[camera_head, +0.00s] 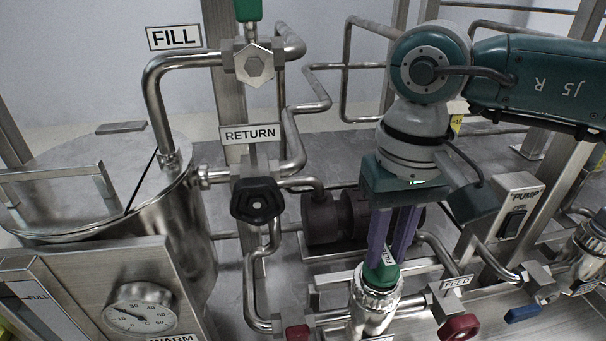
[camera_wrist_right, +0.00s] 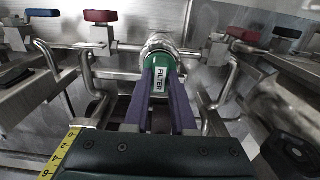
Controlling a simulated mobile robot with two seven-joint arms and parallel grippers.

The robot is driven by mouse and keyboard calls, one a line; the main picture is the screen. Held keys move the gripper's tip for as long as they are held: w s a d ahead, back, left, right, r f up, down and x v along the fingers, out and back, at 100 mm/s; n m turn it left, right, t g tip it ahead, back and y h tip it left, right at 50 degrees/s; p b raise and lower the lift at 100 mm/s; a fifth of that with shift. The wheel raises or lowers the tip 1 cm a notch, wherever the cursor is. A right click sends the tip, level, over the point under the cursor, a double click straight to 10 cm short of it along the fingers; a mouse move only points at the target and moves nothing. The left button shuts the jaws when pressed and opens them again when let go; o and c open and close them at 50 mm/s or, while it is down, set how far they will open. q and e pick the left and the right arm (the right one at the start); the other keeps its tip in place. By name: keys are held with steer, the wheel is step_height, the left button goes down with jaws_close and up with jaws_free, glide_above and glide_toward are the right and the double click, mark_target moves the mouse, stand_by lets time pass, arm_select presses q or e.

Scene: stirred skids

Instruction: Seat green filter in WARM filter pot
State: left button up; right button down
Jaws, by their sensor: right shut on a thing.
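The green filter (camera_head: 377,274), with a white label, is between the purple fingers of my right gripper (camera_head: 388,258). In the right wrist view the filter (camera_wrist_right: 159,84) reads "FILTER", and the right gripper (camera_wrist_right: 160,90) is shut on it. The filter's lower end is in the mouth of a shiny metal filter pot (camera_head: 372,308), which also shows in the wrist view (camera_wrist_right: 157,42). How deep it sits is hidden inside the pot. No WARM label shows on this pot itself. My left gripper is not in view.
A tank (camera_head: 190,225) with a thermometer panel marked WARM (camera_head: 140,310) stands at left. Red valve handles (camera_head: 459,327) flank the pot, one beside a FEED sign. Another metal pot (camera_head: 590,245), a blue handle (camera_head: 522,313) and a PUMP switch (camera_head: 514,222) are at right. Pipes crowd around.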

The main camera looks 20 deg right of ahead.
steer(key=shift+f+b, duration=0.35)
steer(key=shift+f, duration=0.05)
stand_by(0.7)
steer(key=c, duration=0.9)
jaws_free()
steer(key=o, duration=0.6)
steer(key=shift+c, duration=0.2)
step_height(320, 180, up, 3)
steer(key=p, duration=0.2)
steer(key=shift+r+p, duration=0.2)
steer(key=shift+p, duration=0.2)
step_height(320, 180, up, 5)
steer(key=p, duration=0.3)
steer(key=shift+f+p, duration=0.15)
steer(key=shift+p, duration=0.25)
